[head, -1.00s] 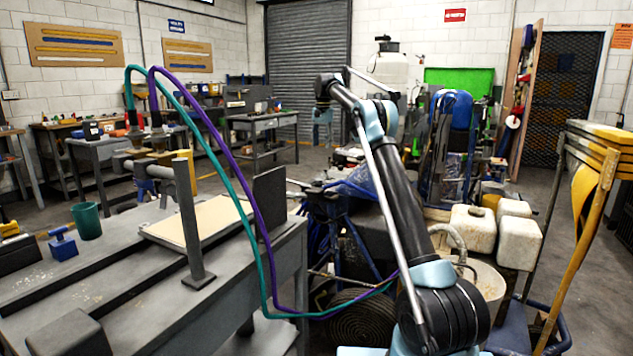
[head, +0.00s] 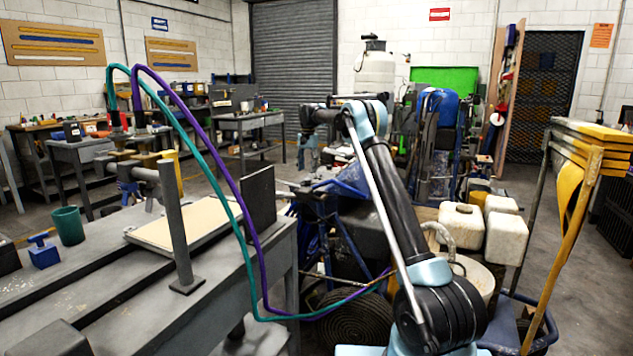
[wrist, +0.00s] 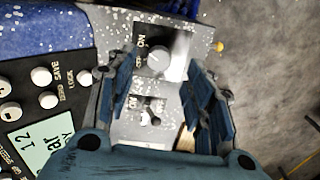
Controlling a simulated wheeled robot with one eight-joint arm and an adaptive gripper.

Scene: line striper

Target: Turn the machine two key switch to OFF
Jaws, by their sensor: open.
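In the wrist view, a grey speckled panel (wrist: 118,28) lies below my gripper (wrist: 163,78), whose two blue fingers stand apart with nothing held. Between the fingers is a round silver switch (wrist: 158,58) with ON/OFF style lettering beside it. A pale, blurred piece sits at its right. A smaller switch with a dark lever (wrist: 151,112) and its own lettering lies nearer the palm. I cannot tell which is machine two's key switch, nor read its setting. In the head view, my gripper (head: 308,152) points down over the cluttered machinery; the switches are too small to see.
A black control panel (wrist: 30,95) with knobs and a green display lies left of the fingers. A blue surface (wrist: 40,28) is at upper left, and a small yellow ball (wrist: 220,47) at right. In the head view, a grey bench (head: 90,310) stands left and yellow-topped barriers (head: 590,140) right.

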